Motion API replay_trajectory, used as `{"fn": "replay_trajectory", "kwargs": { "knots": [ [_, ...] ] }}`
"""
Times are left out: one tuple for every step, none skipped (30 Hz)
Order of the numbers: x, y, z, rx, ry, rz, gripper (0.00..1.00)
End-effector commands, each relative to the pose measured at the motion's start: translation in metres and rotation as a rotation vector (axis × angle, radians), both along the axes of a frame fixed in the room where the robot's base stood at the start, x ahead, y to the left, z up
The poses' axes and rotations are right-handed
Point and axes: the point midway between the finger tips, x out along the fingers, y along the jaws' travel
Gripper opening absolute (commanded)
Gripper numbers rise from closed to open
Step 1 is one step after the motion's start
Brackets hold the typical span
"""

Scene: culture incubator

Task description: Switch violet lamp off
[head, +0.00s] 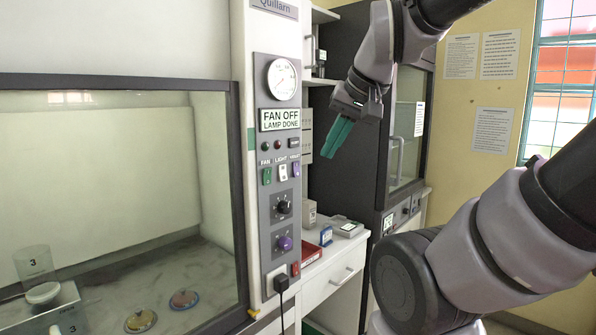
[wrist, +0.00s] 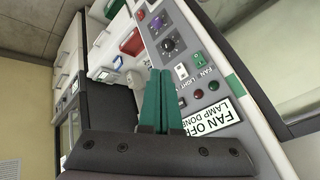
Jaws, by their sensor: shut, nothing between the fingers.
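The control column (head: 277,130) stands at the right of the glass-fronted cabinet. On it are a green fan switch (head: 267,176), a white light switch (head: 282,173) and a violet switch (head: 296,170) with a small label that is hard to read. The display (head: 279,119) reads "FAN OFF LAMP DONE". My gripper (head: 327,153), with teal fingers, is shut and empty. It is in the air to the right of the switches, apart from them. In the wrist view, the fingers (wrist: 160,72) show beside the white switch (wrist: 181,72); the violet switch seems hidden behind them.
Below the switches are a black knob (head: 283,207), a violet knob (head: 284,243) and a small red switch (head: 295,269). A round gauge (head: 283,79) is above the display. A white drawer bench (head: 335,262) and a dark cabinet (head: 372,190) stand to the right.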

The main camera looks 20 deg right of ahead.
Motion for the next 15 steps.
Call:
{"fn": "replay_trajectory", "kwargs": {
  "knots": [
    [0.002, 0.000, 0.001, 0.007, 0.008, -0.009, 0.00],
    [0.005, -0.001, 0.003, 0.015, 0.018, -0.020, 0.00],
    [0.009, -0.002, 0.005, 0.032, 0.042, -0.046, 0.00],
    [0.014, -0.004, 0.007, 0.049, 0.063, -0.070, 0.00],
    [0.019, -0.005, 0.009, 0.068, 0.090, -0.101, 0.00],
    [0.027, -0.008, 0.013, 0.098, 0.130, -0.150, 0.00],
    [0.034, -0.010, 0.015, 0.119, 0.162, -0.190, 0.00],
    [0.041, -0.013, 0.018, 0.141, 0.193, -0.231, 0.00],
    [0.050, -0.016, 0.020, 0.169, 0.235, -0.289, 0.00],
    [0.057, -0.018, 0.022, 0.187, 0.265, -0.331, 0.00],
    [0.063, -0.021, 0.024, 0.205, 0.293, -0.372, 0.00],
    [0.070, -0.024, 0.025, 0.225, 0.327, -0.423, 0.00],
    [0.076, -0.026, 0.026, 0.237, 0.349, -0.457, 0.00],
    [0.080, -0.028, 0.026, 0.248, 0.369, -0.488, 0.00],
    [0.085, -0.030, 0.027, 0.260, 0.390, -0.523, 0.00]
  ]
}}
